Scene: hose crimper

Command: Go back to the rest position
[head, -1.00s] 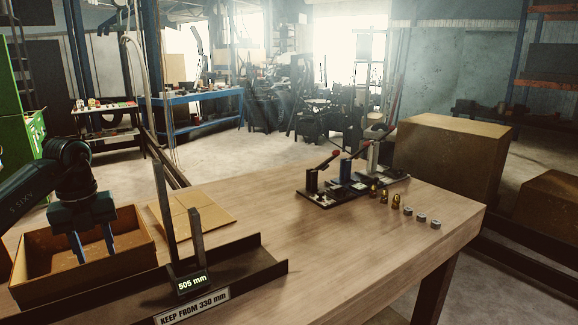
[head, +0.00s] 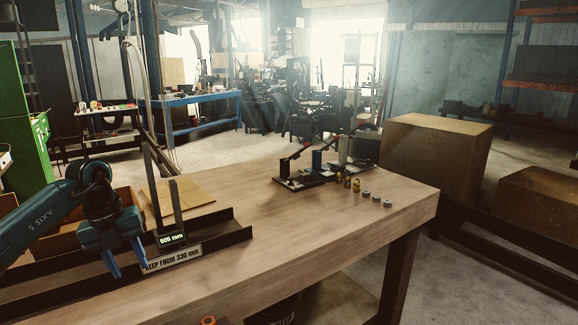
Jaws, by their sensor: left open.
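My left gripper (head: 128,262) is open and empty at the lower left of the head view. It hangs above the table, in front of the dark measuring rail (head: 205,238) and left of its 505 mm display (head: 172,239). It hides part of the rail. My right gripper is not in the frame. The wooden table (head: 290,215) carries the crimper (head: 312,172) with its lever handles toward the far side. Brass fittings (head: 356,185) and several grey ferrules (head: 376,198) stand in a row to its right.
An open cardboard box (head: 60,240) lies behind my left arm, with a flat cardboard piece (head: 190,193) beside it. A sign reading "KEEP FROM 330 mm" (head: 173,258) is on the rail's front. Large boxes (head: 435,150) stand beyond the table. The table's middle is clear.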

